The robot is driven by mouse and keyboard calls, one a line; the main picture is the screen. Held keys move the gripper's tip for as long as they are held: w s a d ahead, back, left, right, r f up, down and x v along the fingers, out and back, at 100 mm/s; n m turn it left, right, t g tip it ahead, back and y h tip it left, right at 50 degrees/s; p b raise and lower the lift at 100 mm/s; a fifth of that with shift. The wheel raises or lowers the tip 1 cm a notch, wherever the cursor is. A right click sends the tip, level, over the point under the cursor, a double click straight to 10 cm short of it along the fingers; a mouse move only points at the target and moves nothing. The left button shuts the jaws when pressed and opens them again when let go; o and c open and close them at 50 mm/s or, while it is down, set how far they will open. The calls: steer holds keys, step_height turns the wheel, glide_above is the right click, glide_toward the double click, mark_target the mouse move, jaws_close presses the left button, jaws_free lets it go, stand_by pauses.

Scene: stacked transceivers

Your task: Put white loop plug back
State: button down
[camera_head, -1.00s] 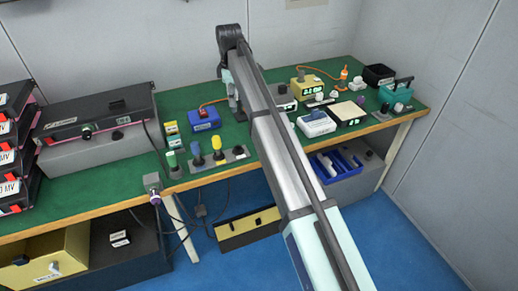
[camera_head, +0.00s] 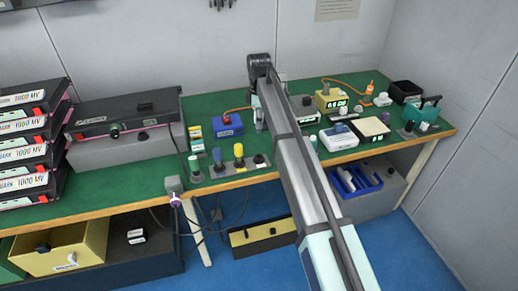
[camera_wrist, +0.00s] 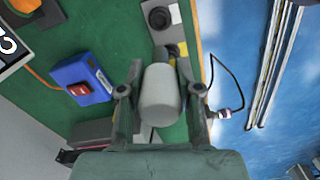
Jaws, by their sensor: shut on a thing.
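In the wrist view, my gripper (camera_wrist: 160,90) is shut on a whitish, rounded cylindrical plug (camera_wrist: 160,98), which appears to be the white loop plug. Its far end is hidden by its own body. Beyond it is a grey strip (camera_wrist: 174,14) with a dark round piece (camera_wrist: 169,28) and a yellow plug, partly covered by the held plug. In the head view, the grey strip (camera_head: 228,171) lies at the table's front edge with green (camera_head: 194,167), blue (camera_head: 217,155) and yellow (camera_head: 239,153) plugs and a dark round piece (camera_head: 259,160). My gripper is mostly hidden behind my arm there.
A blue box (camera_head: 228,124) with a red switch stands behind the strip; it also shows in the wrist view (camera_wrist: 82,82). A grey machine (camera_head: 122,147) is to the left. Several devices, including a white box (camera_head: 338,138), crowd the table's right.

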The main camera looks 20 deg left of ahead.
step_height(320, 180, down, 14)
steer(key=p, duration=0.3)
steer(key=shift+f, duration=0.1)
steer(key=shift+f, duration=0.1)
steer(key=c, duration=0.8)
jaws_free()
steer(key=shift+f, duration=0.1)
step_height(320, 180, up, 18)
steer(key=b, duration=0.5)
steer(key=shift+a+f, duration=0.1)
steer(key=shift+f, duration=0.15)
